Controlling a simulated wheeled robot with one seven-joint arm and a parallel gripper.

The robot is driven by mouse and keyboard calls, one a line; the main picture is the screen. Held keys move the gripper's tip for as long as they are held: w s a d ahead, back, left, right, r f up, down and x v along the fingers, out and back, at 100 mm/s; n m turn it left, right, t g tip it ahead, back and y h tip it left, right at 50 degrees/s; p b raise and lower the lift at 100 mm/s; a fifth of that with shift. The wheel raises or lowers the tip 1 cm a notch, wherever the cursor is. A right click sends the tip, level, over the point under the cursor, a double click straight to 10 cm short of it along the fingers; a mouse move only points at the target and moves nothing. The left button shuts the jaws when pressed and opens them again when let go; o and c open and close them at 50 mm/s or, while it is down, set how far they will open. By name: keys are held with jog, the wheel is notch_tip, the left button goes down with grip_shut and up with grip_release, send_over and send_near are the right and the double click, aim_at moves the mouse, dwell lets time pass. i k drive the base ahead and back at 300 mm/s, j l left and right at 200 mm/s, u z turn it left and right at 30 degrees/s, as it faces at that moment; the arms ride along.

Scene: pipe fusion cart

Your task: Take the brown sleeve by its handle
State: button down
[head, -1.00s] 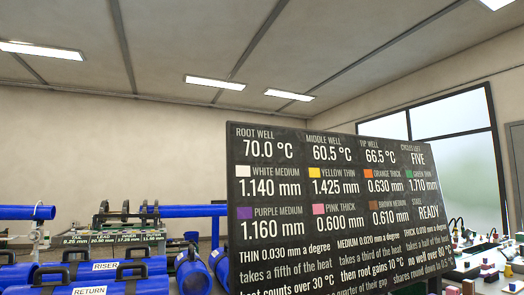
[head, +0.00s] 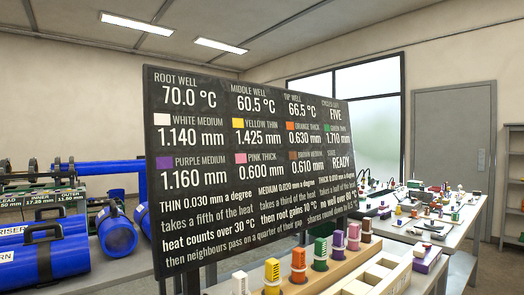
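The brown sleeve (head: 366,230) stands upright in the head view. It is at the far right end of a row of coloured sleeves on a wooden rack (head: 330,272), just past the pink sleeve (head: 354,237). It looks small, and its handle cannot be made out clearly. My gripper is not in view.
A large dark display board (head: 250,170) stands behind the row and lists a brown medium sleeve at 0.610 mm. Purple (head: 338,245), green (head: 320,254), orange (head: 298,266), yellow (head: 272,276) and white (head: 240,283) sleeves stand nearer. A cluttered workbench (head: 470,222) is at right.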

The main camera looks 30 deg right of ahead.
aim_at(366, 231)
jog(key=i+l, duration=0.1)
jog(key=l, duration=0.25)
jog(key=i+l+u, duration=0.15)
jog(key=l, duration=0.15)
jog(key=i+l, duration=0.1)
jog(key=l, duration=0.25)
jog(key=i+l+u, duration=0.15)
jog(key=l, duration=0.2)
jog(key=k, duration=0.05)
